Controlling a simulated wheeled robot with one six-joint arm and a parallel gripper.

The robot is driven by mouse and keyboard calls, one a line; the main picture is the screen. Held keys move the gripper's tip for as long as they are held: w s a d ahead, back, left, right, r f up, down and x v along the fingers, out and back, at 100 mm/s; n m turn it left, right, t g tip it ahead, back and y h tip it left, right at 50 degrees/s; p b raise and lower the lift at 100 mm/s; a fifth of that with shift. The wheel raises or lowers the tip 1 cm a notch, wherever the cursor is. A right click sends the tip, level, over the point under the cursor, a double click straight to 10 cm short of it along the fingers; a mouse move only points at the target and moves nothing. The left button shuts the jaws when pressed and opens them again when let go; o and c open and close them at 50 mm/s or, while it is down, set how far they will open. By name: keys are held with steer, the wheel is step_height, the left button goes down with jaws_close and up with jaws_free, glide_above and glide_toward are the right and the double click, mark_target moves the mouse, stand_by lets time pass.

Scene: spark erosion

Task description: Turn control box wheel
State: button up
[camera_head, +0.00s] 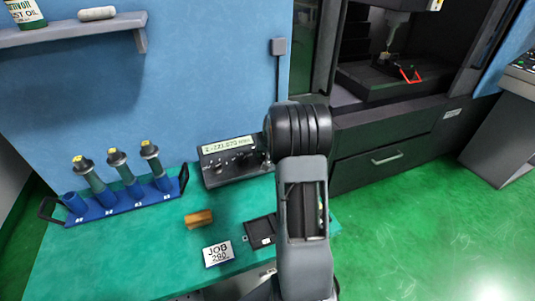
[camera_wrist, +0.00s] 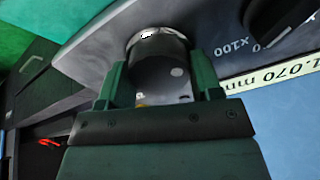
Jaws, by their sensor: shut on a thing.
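The control box (camera_head: 230,161) stands at the back of the green bench in the head view, its display lit with a number and its knobs facing the front. In the wrist view its grey panel (camera_wrist: 215,35) fills the upper part. My gripper (camera_wrist: 160,78) has its two green fingers on either side of a dark, round wheel (camera_wrist: 158,58) with a light top edge, and is shut on it. In the head view the wheel and my gripper are hidden behind my own arm.
A blue rack (camera_head: 165,186) with several tool holders stands left on the bench. A dark machine (camera_head: 390,130) stands to the right.

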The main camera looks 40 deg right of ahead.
steer(key=shift+s+f+m, duration=0.1)
steer(key=shift+f+m, duration=0.1)
steer(key=shift+m, duration=0.2)
steer(key=o, duration=0.8)
steer(key=shift+c, duration=0.2)
steer(key=shift+o, duration=0.7)
steer(key=shift+r, duration=0.1)
steer(key=shift+r, duration=0.25)
steer(key=b+v, duration=0.1)
steer(key=v, duration=1.2)
steer(key=shift+a+r, duration=0.1)
